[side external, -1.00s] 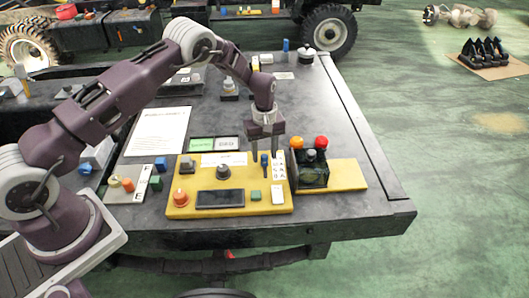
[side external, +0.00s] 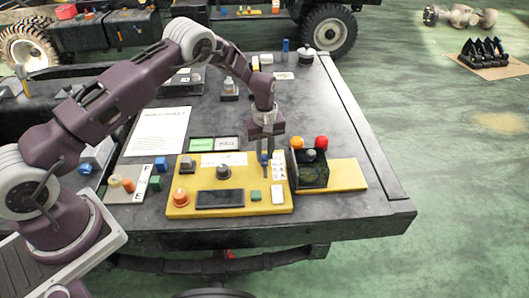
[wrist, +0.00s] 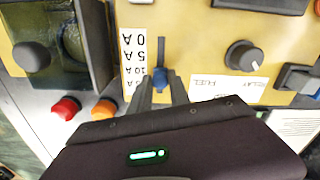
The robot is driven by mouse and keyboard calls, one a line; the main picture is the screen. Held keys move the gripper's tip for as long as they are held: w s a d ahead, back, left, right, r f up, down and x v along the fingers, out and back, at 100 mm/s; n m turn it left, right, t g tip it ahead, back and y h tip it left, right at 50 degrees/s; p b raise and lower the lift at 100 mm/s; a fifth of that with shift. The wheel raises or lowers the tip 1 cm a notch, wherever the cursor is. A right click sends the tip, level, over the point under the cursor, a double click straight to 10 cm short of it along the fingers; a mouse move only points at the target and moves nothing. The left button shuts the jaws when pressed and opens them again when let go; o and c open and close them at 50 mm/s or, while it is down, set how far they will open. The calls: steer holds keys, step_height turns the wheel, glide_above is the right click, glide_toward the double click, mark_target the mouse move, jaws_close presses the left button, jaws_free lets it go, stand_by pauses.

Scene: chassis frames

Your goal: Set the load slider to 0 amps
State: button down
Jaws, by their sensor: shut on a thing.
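The load slider has a small blue knob, seen in the wrist view (wrist: 161,79) and partly hidden by my fingers in the side view. My gripper (wrist: 162,90) is shut on this knob, one finger on each side; it also shows over the yellow panel in the side view (side external: 267,153). A dark slot (wrist: 159,54) runs from the knob toward 0 A. The white scale strip (wrist: 134,62) beside it reads 0 A, 5 A, 10 A and a partly hidden last mark. The knob is near the 10 A mark and the last one, away from 0 A.
The yellow panel (side external: 205,211) also carries a grey rotary knob (wrist: 243,57), an orange knob (side external: 180,196) and a dark display (side external: 220,198).

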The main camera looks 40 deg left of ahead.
stand_by(0.8)
steer(key=shift+s+d, duration=1.9)
steer(key=shift+d, duration=0.1)
steer(key=c, duration=1.2)
jaws_free()
step_height(320, 180, up, 7)
steer(key=shift+r, duration=0.2)
